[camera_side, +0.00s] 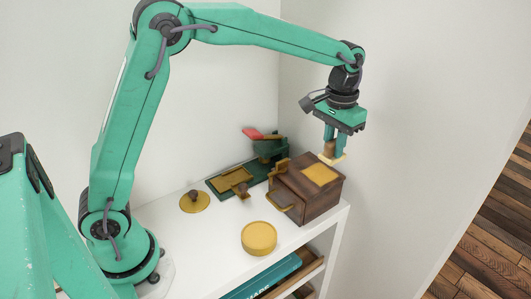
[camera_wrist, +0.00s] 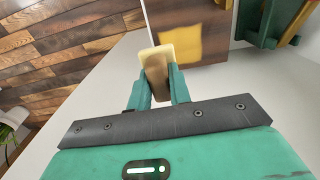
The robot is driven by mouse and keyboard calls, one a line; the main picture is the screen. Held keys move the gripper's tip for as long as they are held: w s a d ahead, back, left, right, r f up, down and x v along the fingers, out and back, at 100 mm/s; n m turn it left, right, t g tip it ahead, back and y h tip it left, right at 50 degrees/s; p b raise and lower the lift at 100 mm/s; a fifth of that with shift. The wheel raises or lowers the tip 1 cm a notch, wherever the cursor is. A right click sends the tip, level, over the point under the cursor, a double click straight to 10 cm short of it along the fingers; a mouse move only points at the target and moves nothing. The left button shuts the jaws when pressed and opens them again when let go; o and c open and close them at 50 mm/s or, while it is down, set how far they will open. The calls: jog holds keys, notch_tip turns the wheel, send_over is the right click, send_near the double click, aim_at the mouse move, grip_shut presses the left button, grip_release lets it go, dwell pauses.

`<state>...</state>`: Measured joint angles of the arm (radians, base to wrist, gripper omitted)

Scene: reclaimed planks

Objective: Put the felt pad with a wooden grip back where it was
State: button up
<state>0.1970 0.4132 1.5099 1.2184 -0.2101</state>
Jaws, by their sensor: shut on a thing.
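My gripper (camera_side: 334,150) is shut on the felt pad with a wooden grip (camera_side: 338,160). The pad has a pale cream face and a brown wooden grip between my fingers. It hangs just above the dark wooden box (camera_side: 299,195), near its back right edge, and I cannot tell whether it touches the box. The box has a yellow square (camera_side: 320,174) on top. In the wrist view, the pad (camera_wrist: 152,58) sits between the green fingertips, left of the yellow square (camera_wrist: 181,45). The fingers hide part of the grip.
A green stand with a yellow tray (camera_side: 233,180) and a red-tipped part is left of the box. A round yellow tin (camera_side: 259,238) stands in front. A yellow disc with a dark knob (camera_side: 194,202) lies further left. The white shelf's edge (camera_side: 333,240) is close right of the box.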

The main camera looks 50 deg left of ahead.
jog(key=s+a+f+n, duration=0.1)
jog(key=s+f+n, duration=0.1)
jog(key=s, duration=1.1)
jog(key=s+f+n, duration=0.2)
jog(key=s+f, duration=0.3)
jog(key=s, duration=0.9)
jog(key=shift+s+a, duration=0.15)
jog(key=shift+a, duration=0.25)
jog(key=shift+f, duration=0.1)
jog(key=w+a+f, duration=0.1)
jog(key=a+f, duration=0.1)
jog(key=a, duration=0.1)
jog(key=w+a+f, duration=0.2)
jog(key=a, duration=0.2)
jog(key=w+a+f, duration=0.2)
jog(key=a+f, duration=0.1)
jog(key=shift+a, duration=0.3)
jog(key=shift+f, duration=1.95)
jog(key=shift+f, duration=0.15)
